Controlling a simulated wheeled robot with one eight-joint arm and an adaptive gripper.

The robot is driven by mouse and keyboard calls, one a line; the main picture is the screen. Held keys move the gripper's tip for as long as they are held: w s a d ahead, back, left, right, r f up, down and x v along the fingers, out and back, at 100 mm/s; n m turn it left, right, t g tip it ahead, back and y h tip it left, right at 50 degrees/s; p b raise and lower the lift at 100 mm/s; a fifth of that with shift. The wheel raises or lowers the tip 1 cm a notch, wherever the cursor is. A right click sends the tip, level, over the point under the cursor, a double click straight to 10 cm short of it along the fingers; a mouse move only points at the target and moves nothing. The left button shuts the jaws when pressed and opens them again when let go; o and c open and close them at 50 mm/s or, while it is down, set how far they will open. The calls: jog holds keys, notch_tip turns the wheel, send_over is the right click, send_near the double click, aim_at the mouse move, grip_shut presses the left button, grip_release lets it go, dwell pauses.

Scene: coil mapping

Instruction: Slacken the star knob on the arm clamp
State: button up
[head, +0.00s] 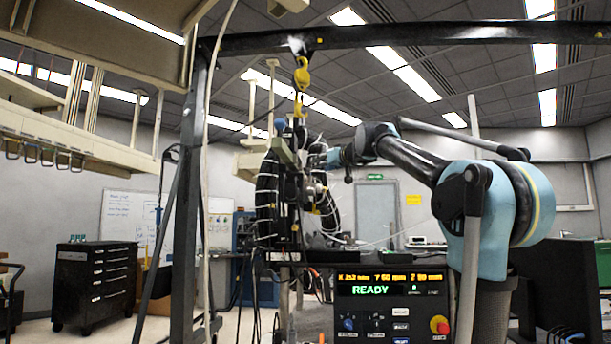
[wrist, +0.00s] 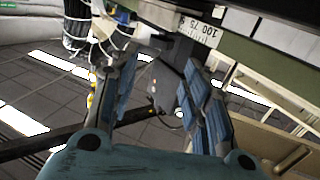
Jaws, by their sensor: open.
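My gripper (wrist: 158,72) is open in the wrist view, its two blue pads standing apart. Between and beyond them is a dark grey clamp-like block (wrist: 172,72) below a rail with a printed scale (wrist: 200,30). A small dark knob-like part (wrist: 153,90) shows at the block's left side; its star shape cannot be made out. I cannot tell whether either finger touches the block. In the head view my gripper (head: 332,159) is small, at the right side of the dark coil assembly (head: 268,195), and the knob cannot be made out there.
White cables (wrist: 100,35) hang close to the left finger. A yellow hoist hook (head: 301,75) hangs from a dark gantry beam (head: 400,37). A control panel reading READY (head: 370,290) stands below my arm. A black drawer cabinet (head: 95,285) stands at the left.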

aim_at(308, 169)
jog(key=x, duration=1.3)
jog(key=shift+w+a, duration=0.2)
jog(key=shift+a, duration=0.05)
jog(key=shift+c, duration=0.5)
jog(key=c, duration=0.7)
